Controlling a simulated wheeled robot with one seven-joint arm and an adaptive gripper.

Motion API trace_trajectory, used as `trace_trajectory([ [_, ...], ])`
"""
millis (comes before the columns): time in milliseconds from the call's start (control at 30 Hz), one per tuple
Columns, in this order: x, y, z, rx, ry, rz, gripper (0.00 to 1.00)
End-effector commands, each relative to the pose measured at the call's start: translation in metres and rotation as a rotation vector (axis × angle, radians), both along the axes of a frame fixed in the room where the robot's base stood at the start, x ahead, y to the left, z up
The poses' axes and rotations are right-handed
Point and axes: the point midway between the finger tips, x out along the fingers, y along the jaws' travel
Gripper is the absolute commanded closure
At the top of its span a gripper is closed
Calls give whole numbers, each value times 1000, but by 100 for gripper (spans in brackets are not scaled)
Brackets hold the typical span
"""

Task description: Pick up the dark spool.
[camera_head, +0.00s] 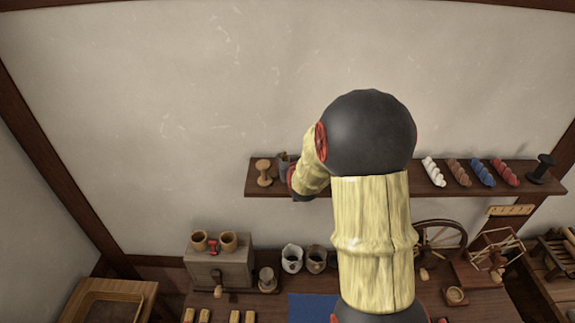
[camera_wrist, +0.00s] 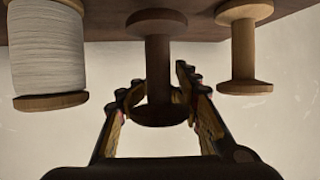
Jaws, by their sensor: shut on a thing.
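A dark brown spool (camera_wrist: 158,60) is in the middle of the wrist view, with wide round flanges at both ends. My gripper (camera_wrist: 160,82) is shut on it, one finger on each side of its stem near one flange. The spool's other flange is against or close to the shelf; I cannot tell whether they touch. In the head view my arm hides the held spool and most of my gripper. A black spool-shaped thing (camera_head: 541,169) stands at the far right end of the shelf.
The wall shelf (camera_head: 330,190) also bears a light wooden spool (camera_head: 264,173) and several yarn skeins (camera_head: 457,172). A white-thread spool (camera_wrist: 47,50) is close on the other side in the wrist view. Below is a table with cups, a wheel (camera_head: 440,238) and a blue mat (camera_head: 312,306).

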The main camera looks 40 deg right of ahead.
Motion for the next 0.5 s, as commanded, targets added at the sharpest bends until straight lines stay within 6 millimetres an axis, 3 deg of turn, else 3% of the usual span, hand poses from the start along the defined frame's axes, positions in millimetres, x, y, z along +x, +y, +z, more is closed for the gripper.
trace_trajectory([
  [67, 1, 0, 14, -4, -8, 0, 95],
  [500, -54, 20, 76, -3, -4, -1, 95],
])
